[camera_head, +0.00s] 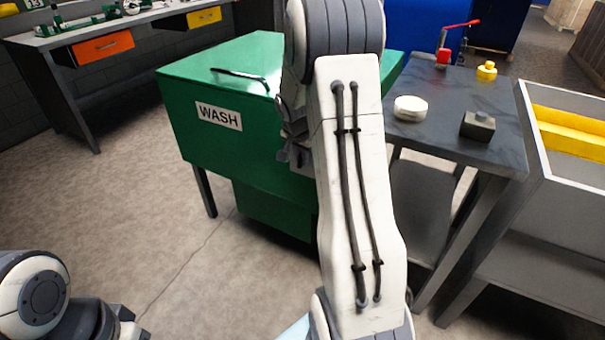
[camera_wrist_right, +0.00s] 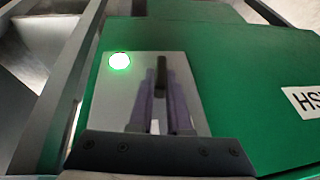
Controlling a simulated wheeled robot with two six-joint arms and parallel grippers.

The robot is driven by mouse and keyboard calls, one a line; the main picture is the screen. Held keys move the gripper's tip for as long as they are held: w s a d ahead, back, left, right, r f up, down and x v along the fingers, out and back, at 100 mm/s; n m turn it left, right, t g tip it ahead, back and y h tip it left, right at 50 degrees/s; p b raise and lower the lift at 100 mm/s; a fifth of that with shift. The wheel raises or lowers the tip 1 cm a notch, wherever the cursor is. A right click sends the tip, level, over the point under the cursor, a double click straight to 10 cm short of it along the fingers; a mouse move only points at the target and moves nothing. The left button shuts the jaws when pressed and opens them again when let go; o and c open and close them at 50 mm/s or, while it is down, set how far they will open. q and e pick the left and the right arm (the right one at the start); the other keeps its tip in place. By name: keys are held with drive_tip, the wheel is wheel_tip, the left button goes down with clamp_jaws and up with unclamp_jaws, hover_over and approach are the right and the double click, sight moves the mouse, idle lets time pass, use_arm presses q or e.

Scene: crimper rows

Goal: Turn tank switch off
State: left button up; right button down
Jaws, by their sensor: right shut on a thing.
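The green wash tank (camera_head: 225,135) stands left of centre in the head view, with a white WASH label (camera_head: 219,116). In the right wrist view its switch plate (camera_wrist_right: 110,105) is grey, with a brightly lit green lamp (camera_wrist_right: 120,61). A dark switch lever (camera_wrist_right: 162,75) stands out from the plate. My right gripper (camera_wrist_right: 161,105) is shut on the lever, with its fingers on either side. In the head view my right arm hides the switch and most of this gripper. My left arm shows only partly at the lower left, and its fingers cannot be made out.
Right of the tank a dark table (camera_head: 445,115) bears a white round piece (camera_head: 410,107), a dark block (camera_head: 478,126), a yellow knob (camera_head: 487,70) and a red-handled tool (camera_head: 443,58). A grey bin (camera_head: 560,185) stands at far right. The floor in front of the tank is clear.

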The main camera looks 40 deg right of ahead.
drive_tip(key=shift+w+f+g, duration=0.15)
drive_tip(key=shift+g, duration=0.15)
drive_tip(key=shift+a+g+h, duration=0.1)
drive_tip(key=shift+g+h, duration=0.2)
drive_tip(key=shift+w+r+n+g+h+p, duration=0.15)
drive_tip(key=shift+g+p, duration=0.1)
drive_tip(key=shift+g, duration=0.15)
drive_tip(key=shift+s+r+n+g+h+p, duration=0.1)
drive_tip(key=shift+n+g+h+p, duration=0.1)
drive_tip(key=shift+g, duration=0.2)
drive_tip(key=shift+w+a+n+g+h+p, duration=0.15)
drive_tip(key=shift+n+g+h+p, duration=0.15)
drive_tip(key=shift+g+p, duration=0.7)
use_arm(q)
drive_tip(key=shift+r+p, duration=0.75)
drive_tip(key=shift+r, duration=0.8)
use_arm(e)
drive_tip(key=shift+w+f+g+h, duration=0.15)
drive_tip(key=shift+g+h, duration=0.4)
drive_tip(key=shift+g, duration=0.35)
use_arm(q)
drive_tip(key=shift+r, duration=0.1)
use_arm(e)
drive_tip(key=c, duration=0.9)
unclamp_jaws()
drive_tip(key=shift+o, duration=0.2)
